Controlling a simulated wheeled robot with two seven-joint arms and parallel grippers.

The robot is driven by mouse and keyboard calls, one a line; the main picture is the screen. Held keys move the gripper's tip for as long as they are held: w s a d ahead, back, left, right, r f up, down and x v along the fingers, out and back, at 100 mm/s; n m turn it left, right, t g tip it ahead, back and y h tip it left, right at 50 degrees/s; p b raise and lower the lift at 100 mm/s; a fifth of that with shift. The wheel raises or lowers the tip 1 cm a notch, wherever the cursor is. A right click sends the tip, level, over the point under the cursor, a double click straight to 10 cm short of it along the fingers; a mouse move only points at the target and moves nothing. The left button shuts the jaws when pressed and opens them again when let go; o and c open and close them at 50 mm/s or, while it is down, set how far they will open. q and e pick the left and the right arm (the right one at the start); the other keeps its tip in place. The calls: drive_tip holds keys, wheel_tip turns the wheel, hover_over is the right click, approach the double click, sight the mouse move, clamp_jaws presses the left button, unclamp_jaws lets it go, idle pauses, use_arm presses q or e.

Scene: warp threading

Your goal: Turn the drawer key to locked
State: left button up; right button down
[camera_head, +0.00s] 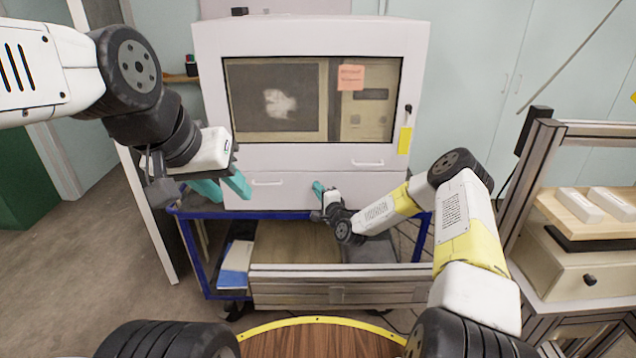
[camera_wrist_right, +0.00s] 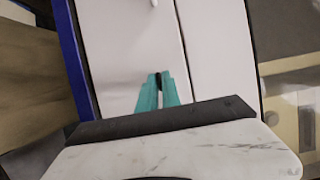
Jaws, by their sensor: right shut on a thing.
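The white cabinet's lower drawer (camera_head: 290,196) appears closed, with a pale handle (camera_head: 267,183) on its left part; the drawer front also shows in the right wrist view (camera_wrist_right: 125,45). My right gripper (camera_head: 318,188) is at this drawer front, right of the handle. In the right wrist view its teal fingertips (camera_wrist_right: 159,80) are shut on a small dark piece, the drawer key (camera_wrist_right: 158,79). The fingers hide most of the key, so its angle cannot be told. My left gripper (camera_head: 222,188) is open and empty, in front of the cabinet's lower left corner.
The cabinet (camera_head: 212,60) has a dark window with an orange note (camera_head: 351,78) and stands on a blue-framed cart (camera_head: 188,250). A yellow tag (camera_head: 405,140) hangs at its right. A workbench with a wooden board (camera_head: 570,214) stands at right.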

drive_tip(key=shift+a+r+n+g+h, duration=0.1)
drive_tip(key=shift+n+g+h, duration=0.4)
drive_tip(key=shift+n+h, duration=1.2)
drive_tip(key=shift+a+r+n+g+h, duration=0.15)
drive_tip(key=shift+n+g+h, duration=0.45)
drive_tip(key=shift+n, duration=2.15)
drive_tip(key=shift+a+r+n+g+h, duration=0.1)
drive_tip(key=shift+n+g+h, duration=0.3)
drive_tip(key=shift+n+h, duration=1.35)
drive_tip(key=shift+f+n+y, duration=0.1)
drive_tip(key=shift+n+y, duration=0.45)
drive_tip(key=shift+n, duration=0.05)
drive_tip(key=c, duration=1.6)
unclamp_jaws()
